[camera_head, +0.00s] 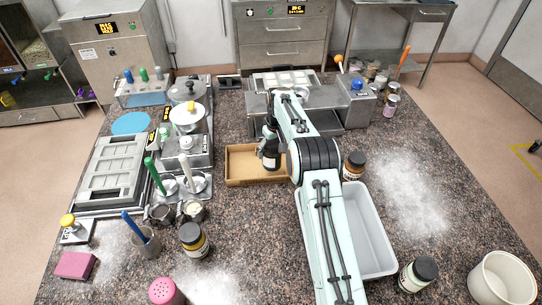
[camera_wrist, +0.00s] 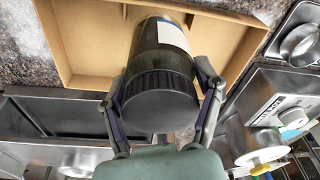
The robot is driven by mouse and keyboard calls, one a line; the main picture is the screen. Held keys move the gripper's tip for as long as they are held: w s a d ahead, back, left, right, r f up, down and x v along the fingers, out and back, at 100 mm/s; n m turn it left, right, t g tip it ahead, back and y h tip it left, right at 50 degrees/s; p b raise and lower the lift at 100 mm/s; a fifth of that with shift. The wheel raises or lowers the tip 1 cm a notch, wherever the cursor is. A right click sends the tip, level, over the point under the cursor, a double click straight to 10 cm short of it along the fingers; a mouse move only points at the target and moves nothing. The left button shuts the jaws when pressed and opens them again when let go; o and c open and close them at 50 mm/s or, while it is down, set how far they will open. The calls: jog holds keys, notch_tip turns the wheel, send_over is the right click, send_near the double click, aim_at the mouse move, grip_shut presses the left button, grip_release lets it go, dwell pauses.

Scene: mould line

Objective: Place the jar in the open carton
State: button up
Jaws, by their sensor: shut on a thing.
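A dark jar with a ribbed black lid and a white and blue label (camera_wrist: 158,60) is held between the two fingers of my gripper (camera_wrist: 161,88) in the wrist view. In the head view the jar (camera_head: 271,158) hangs upright over the right part of the open cardboard carton (camera_head: 238,180), under my arm. The carton also fills the upper part of the wrist view (camera_wrist: 90,45), and its visible floor is bare. The jar's lower end overlaps the carton, and I cannot tell whether it touches the floor. My arm hides the carton's right end in the head view.
A grey-white tray (camera_head: 372,235) lies at right under my arm, with a brown jar (camera_head: 354,166) behind it. More jars stand at front left (camera_head: 194,241) and front right (camera_head: 419,274). A metal machine (camera_head: 325,105) stands behind the carton; scales and spoons are at left.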

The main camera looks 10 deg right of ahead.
aim_at(271, 157)
jog(key=shift+w+f, duration=0.3)
jog(key=shift+f, duration=0.05)
jog(key=shift+w+f, duration=0.2)
jog(key=shift+f, duration=1.55)
jog(key=shift+f, duration=0.15)
jog(key=o, duration=1.2)
jog(key=shift+o, duration=0.2)
